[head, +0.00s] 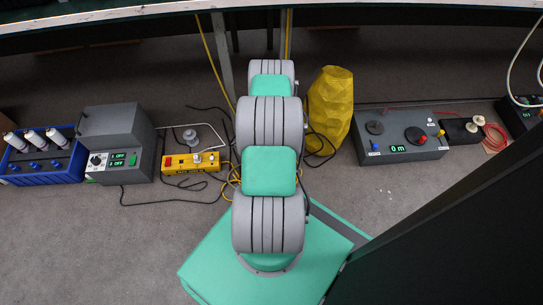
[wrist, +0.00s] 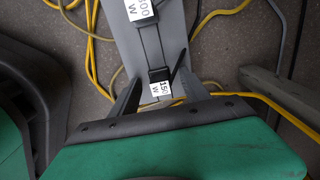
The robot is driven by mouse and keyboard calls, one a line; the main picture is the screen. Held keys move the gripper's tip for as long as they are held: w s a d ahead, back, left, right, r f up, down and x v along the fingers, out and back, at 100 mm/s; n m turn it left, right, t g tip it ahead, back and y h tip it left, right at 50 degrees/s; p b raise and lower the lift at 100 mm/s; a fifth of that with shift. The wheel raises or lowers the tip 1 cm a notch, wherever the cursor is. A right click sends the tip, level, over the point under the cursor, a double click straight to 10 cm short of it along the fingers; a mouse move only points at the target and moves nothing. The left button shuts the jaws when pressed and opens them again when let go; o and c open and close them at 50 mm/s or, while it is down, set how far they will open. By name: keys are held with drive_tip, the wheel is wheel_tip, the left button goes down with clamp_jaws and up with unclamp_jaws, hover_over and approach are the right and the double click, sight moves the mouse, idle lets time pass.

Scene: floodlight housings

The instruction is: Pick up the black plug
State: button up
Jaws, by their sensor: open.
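In the wrist view, a small black block with a white "150 W" label (wrist: 160,82) lies on a grey strip; it may be the black plug, but I cannot be sure. Thin dark cords run up from it towards a second white label, partly cut off, reading "00 W" (wrist: 140,9). My gripper (wrist: 160,88) is open, with one dark finger to the left of the labelled block and one to its right. I cannot tell the height gap between them. In the head view my arm hides the gripper and this spot.
Yellow cables (wrist: 92,45) cross the floor around the grey strip. In the head view, a yellow power box (head: 190,163), a grey device (head: 118,143) and a blue crate (head: 45,170) stand left. A yellow faceted object (head: 330,108) and a dark control box (head: 398,137) stand right.

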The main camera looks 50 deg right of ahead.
drive_tip(key=shift+c, duration=0.2)
clamp_jaws()
idle(0.3)
drive_tip(key=shift+r, duration=0.1)
